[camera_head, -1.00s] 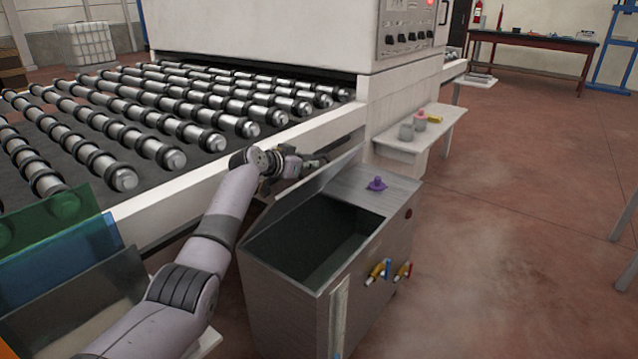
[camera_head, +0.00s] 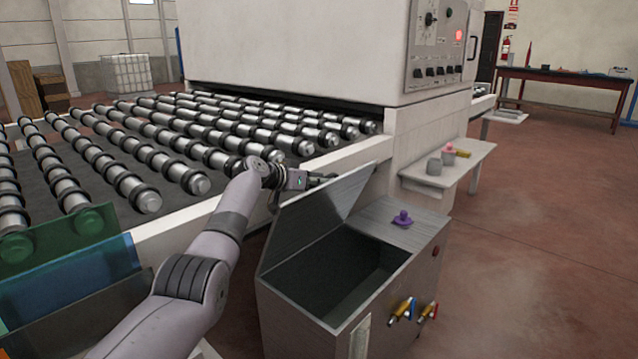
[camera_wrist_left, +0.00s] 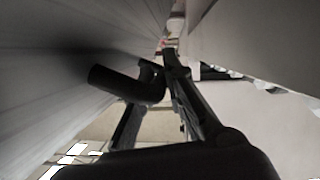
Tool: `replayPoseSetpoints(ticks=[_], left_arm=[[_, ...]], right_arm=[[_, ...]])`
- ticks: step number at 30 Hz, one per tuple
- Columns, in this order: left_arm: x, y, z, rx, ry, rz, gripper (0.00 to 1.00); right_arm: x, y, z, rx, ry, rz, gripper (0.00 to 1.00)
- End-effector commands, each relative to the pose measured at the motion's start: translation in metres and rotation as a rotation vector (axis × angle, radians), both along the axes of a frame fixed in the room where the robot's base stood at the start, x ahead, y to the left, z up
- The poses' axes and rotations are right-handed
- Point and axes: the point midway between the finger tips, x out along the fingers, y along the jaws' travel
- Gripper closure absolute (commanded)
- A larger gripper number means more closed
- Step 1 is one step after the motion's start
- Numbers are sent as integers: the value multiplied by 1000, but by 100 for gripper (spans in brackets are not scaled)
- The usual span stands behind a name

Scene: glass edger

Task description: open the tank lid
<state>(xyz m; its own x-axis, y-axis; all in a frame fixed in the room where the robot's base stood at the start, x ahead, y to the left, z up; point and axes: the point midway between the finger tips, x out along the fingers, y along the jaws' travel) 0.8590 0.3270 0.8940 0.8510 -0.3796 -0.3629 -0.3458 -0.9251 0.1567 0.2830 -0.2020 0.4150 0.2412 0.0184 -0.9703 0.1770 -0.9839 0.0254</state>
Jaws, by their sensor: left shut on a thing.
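The metal tank (camera_head: 318,325) stands in front of the roller machine, its dark inside showing. Its grey lid (camera_head: 312,218) stands raised and tilted up along the tank's left edge, inner face toward the opening. My left gripper (camera_head: 318,178) is behind the lid near its upper edge, partly hidden by it. In the left wrist view the lid's brushed face (camera_wrist_left: 50,75) fills the left side. A black handle (camera_wrist_left: 125,84) comes out from it between the dark fingers, and the gripper is shut on it. My right gripper is not in view.
The roller conveyor (camera_head: 150,150) and its white frame lie close behind the lid and my left arm. A purple knob (camera_head: 402,218) sits on the tank's fixed top, with valves (camera_head: 402,310) on its front. A small shelf (camera_head: 465,165) holds cups. Floor at right is clear.

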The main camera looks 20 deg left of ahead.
Motion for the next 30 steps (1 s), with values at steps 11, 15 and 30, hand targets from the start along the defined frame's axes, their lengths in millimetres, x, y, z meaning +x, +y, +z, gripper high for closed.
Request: replayPoseSetpoints(ticks=[11,15,30], left_arm=[[0,0,0,2,0,1,80],[0,0,0,1,0,1,80],[0,0,78,1,-4,1,80]], right_arm=[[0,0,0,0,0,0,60],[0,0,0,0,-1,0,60],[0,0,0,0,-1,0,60]])
